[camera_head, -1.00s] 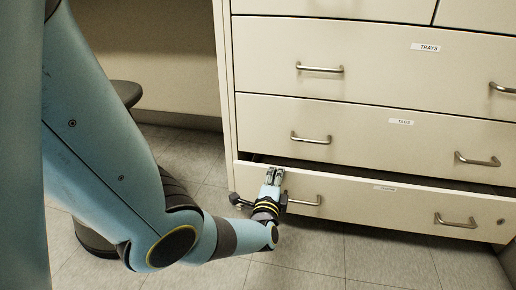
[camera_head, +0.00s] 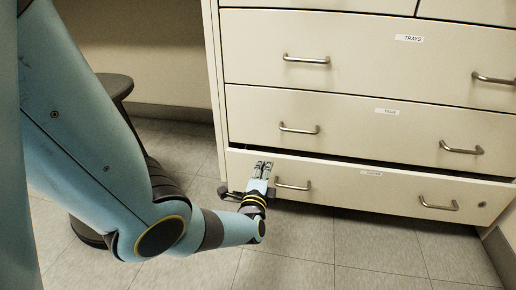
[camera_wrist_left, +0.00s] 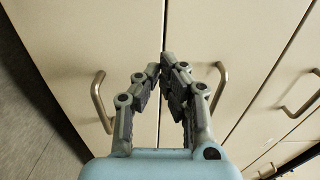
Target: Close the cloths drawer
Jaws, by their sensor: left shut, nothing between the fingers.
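The bottom drawer (camera_head: 345,186) of the cream cabinet stands slightly out, with a dark gap above its front. Its small label (camera_head: 371,173) is too blurred to read, so I cannot confirm that it says cloths. My left gripper (camera_head: 262,168) is at the left part of this drawer front, left of its left handle (camera_head: 293,185). Its fingers are shut and empty, pointing toward the cabinet. In the left wrist view, the gripper (camera_wrist_left: 160,66) is in front of the drawer fronts, between two handles; contact is unclear. My right gripper is out of view.
Above are the closed TRAYS drawer (camera_head: 350,62) and a closed drawer with a blurred label (camera_head: 340,125). Their handles stick out. A dark round stool (camera_head: 112,86) stands left of the cabinet, partly behind my arm. The tiled floor (camera_head: 340,250) before the cabinet is clear.

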